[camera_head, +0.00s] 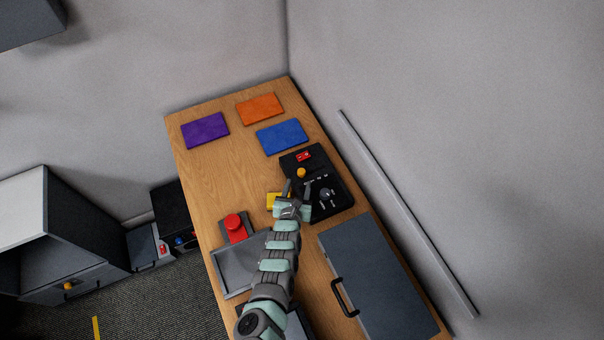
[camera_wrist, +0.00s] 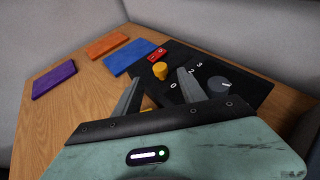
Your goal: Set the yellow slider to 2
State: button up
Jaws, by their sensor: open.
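The yellow slider (camera_head: 301,173) is a small knob on a black control panel (camera_head: 336,205) on the wooden table. In the wrist view the yellow slider (camera_wrist: 159,71) shows between the two fingertips, beyond them. White digits 0, 2 and 3 show near it; my right finger covers part of that row. My gripper (camera_head: 295,183) is open and empty, over the near left edge of the panel. It also shows in the wrist view (camera_wrist: 161,73) with its fingers apart. I cannot tell which digit the slider stands at.
A dark dial (camera_head: 326,195) and a red switch (camera_head: 303,156) are on the panel. A yellow block (camera_head: 271,201) and a red button (camera_head: 234,222) lie left of my gripper. Purple (camera_head: 205,130), orange (camera_head: 260,108) and blue (camera_head: 281,136) pads lie at the back.

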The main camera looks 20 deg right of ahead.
aim_at(301, 173)
jog(key=b+x, duration=0.6)
jog(key=b, duration=0.1)
jog(key=shift+f, duration=0.4)
jog(key=shift+w+d+b, duration=0.25)
jog(key=shift+w+b, duration=0.2)
jog(key=shift+b, duration=0.35)
jog(key=shift+r, duration=0.15)
grip_shut()
dwell(0.3)
